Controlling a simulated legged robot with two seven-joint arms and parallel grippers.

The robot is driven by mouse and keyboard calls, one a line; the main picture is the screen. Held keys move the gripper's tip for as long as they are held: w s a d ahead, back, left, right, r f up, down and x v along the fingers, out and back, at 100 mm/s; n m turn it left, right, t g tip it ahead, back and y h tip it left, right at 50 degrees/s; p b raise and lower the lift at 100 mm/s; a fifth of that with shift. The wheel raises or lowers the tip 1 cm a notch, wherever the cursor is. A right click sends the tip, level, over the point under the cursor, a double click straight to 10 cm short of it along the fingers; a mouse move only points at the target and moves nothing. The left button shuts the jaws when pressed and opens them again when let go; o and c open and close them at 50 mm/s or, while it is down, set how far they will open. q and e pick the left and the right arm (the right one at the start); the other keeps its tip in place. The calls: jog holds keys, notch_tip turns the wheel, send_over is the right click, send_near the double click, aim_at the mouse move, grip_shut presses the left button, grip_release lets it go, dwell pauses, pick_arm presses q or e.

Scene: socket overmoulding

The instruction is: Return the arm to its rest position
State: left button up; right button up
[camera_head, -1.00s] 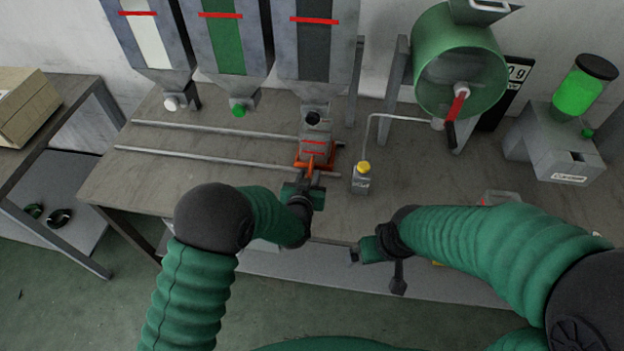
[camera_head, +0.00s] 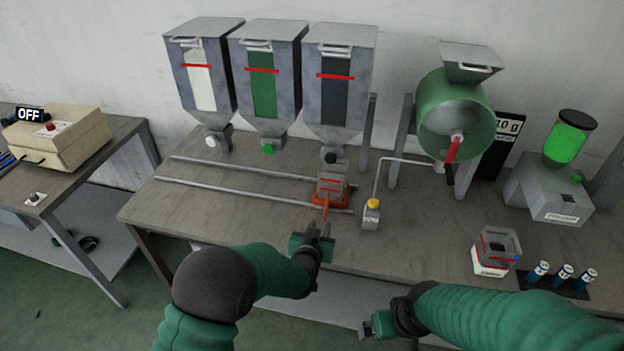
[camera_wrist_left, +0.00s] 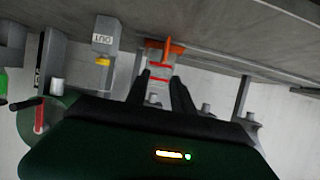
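My left gripper (camera_head: 320,232) is in front of the orange carriage (camera_head: 345,200) at the workbench's front edge. In the left wrist view its two dark fingers (camera_wrist_left: 160,84) stand apart with nothing held between them; the carriage (camera_wrist_left: 176,48) is beyond them. The carriage carries a grey container with red lines (camera_head: 331,184) below the dark-filled hopper. The left fingers look clear of the carriage's handle. My right gripper (camera_head: 374,326) is low in front of the bench, and I cannot make out its finger gap.
Three hoppers (camera_head: 268,80) stand over two rails (camera_head: 250,192). A side table (camera_head: 100,175) holds a beige box marked OFF (camera_head: 60,140).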

pick_arm(q)
jog(key=s+a+r+n+g+y, duration=0.1)
jog(key=s+a+g+y, duration=0.15)
jog(key=s+a, duration=0.55)
jog(key=s+a+r+n+g+y, duration=0.1)
jog(key=s+a+g, duration=0.2)
jog(key=s+a, duration=0.55)
jog(key=s+a+n+g, duration=0.1)
jog(key=s+a+g, duration=0.3)
jog(key=s+a, duration=0.7)
jog(key=s+y, duration=0.1)
jog(key=s, duration=0.2)
jog(key=shift+n, duration=0.4)
jog(key=shift+s+a+g, duration=0.15)
jog(key=shift+g, duration=0.1)
